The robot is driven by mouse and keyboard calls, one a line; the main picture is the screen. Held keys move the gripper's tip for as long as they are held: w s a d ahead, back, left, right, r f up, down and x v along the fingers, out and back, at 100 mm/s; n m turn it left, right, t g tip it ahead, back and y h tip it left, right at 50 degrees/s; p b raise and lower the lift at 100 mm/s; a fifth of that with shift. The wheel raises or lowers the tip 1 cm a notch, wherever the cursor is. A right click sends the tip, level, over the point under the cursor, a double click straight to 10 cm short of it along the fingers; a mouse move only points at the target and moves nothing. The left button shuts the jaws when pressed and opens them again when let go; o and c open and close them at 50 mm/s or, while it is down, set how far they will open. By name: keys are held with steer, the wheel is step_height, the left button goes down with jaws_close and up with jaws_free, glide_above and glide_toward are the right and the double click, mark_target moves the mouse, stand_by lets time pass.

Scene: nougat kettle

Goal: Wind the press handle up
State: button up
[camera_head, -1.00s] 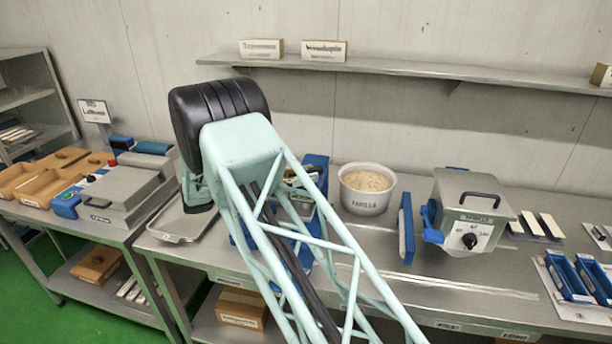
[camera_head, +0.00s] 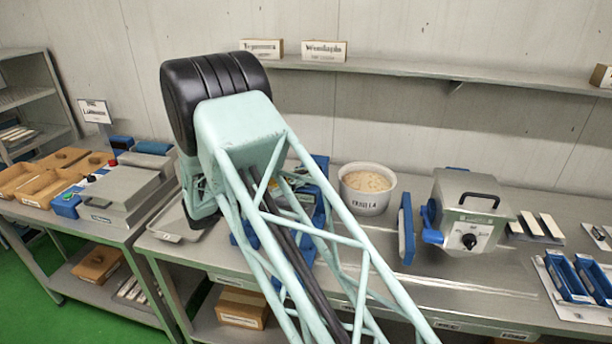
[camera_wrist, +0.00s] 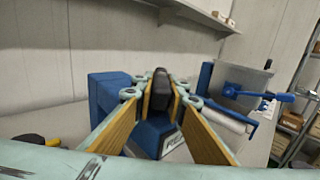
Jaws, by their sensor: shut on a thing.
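The press (camera_head: 318,172) is a blue frame on the middle table, mostly hidden behind my arm in the head view. In the wrist view, blue press parts (camera_wrist: 108,98) stand around and below my gripper. My gripper (camera_wrist: 161,98) has two tan-padded fingers converging on a dark, upright handle (camera_wrist: 160,84). The fingers are shut on this handle, which shows between their tips. In the head view my arm hides both the gripper and the handle. How the handle joins the press cannot be made out.
A white tub (camera_head: 366,188) and an upright blue panel (camera_head: 406,228) stand right of the press. A grey box machine (camera_head: 470,208) with a blue lever stands farther right. A metal tray (camera_head: 176,226) lies left. A wall shelf (camera_head: 400,70) runs behind.

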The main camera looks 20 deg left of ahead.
steer(key=shift+n+t+y, duration=0.6)
steer(key=shift+y, duration=0.2)
steer(key=o, duration=0.8)
steer(key=shift+o, duration=0.2)
steer(key=shift+s+a, duration=0.1)
steer(key=shift+s, duration=0.05)
steer(key=v, duration=1.1)
steer(key=shift+s+a, duration=0.2)
steer(key=shift+a, duration=0.1)
steer(key=shift+d+r, duration=0.1)
